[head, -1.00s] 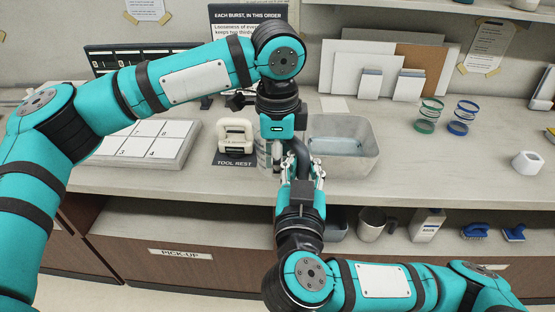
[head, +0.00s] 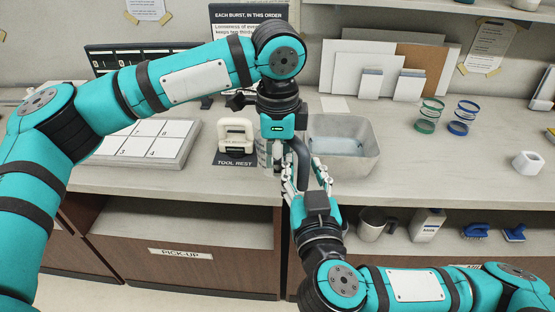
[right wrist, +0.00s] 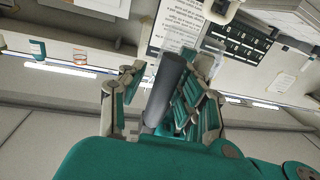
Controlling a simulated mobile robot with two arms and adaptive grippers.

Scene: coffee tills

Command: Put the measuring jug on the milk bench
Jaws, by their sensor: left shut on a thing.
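The measuring jug (head: 264,153) is mostly hidden behind my left gripper in the head view; a pale, marked side and a thick dark handle (head: 302,160) show. My left gripper (head: 279,143) comes down from above and is shut on the jug, over the counter's front part. My right gripper (head: 308,182) is just in front, with its fingers spread on either side of the handle's lower end. In the right wrist view the dark handle (right wrist: 166,88) stands between the open fingers, with gaps visible. I cannot tell which surface is the milk bench.
A grey tub (head: 350,160) stands close to the right of the jug. A cream tool (head: 236,136) sits on the tool rest at left, beside a numbered tray (head: 150,150). A metal pitcher (head: 372,226) and a bottle (head: 427,224) stand on the lower shelf.

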